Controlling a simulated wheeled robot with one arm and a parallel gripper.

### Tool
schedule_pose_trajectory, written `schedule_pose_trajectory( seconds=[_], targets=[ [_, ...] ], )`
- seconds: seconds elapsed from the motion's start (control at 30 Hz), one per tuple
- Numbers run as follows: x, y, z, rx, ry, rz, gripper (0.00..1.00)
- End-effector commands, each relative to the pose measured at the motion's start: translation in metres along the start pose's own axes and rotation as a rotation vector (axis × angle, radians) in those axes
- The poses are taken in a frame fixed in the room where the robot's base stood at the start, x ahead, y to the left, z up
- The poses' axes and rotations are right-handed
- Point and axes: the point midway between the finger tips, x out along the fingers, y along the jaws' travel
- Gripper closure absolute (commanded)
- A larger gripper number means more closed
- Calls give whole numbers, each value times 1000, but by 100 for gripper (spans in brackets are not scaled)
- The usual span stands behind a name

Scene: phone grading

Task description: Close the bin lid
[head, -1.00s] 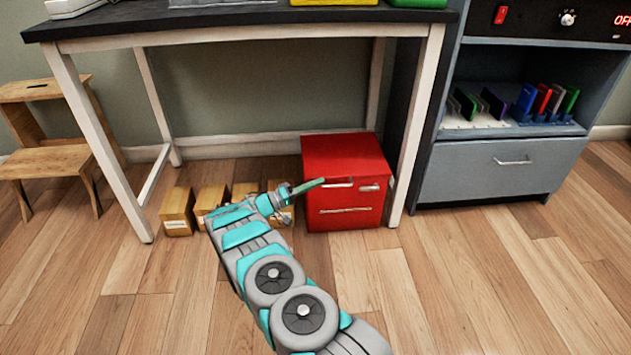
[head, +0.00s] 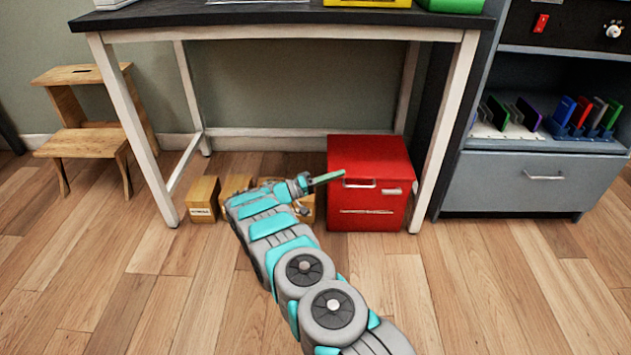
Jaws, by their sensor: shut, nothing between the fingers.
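A red bin (head: 372,195) stands on the floor under the right end of the table. Its red lid (head: 372,155) lies flat across the top and looks shut. A pale handle shows on the upper front, with a small label beside it. My gripper (head: 340,174) is shut and empty. Its green fingertips are in front of the bin's upper left front, close to the handle. I cannot tell whether they touch the bin.
Several small wooden boxes (head: 204,196) stand left of the bin, partly behind my arm. White table legs (head: 440,130) flank the space. A grey cabinet (head: 530,185) stands at right, a wooden step stool (head: 90,130) at left. The front floor is clear.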

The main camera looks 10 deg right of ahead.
Motion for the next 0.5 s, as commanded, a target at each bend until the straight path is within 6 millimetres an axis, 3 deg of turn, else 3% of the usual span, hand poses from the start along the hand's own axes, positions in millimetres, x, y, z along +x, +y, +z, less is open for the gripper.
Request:
schedule_pose_trajectory(
  seconds=[0.5],
  targets=[
    [-55,-20,-12,4,1,4,100]
  ],
)
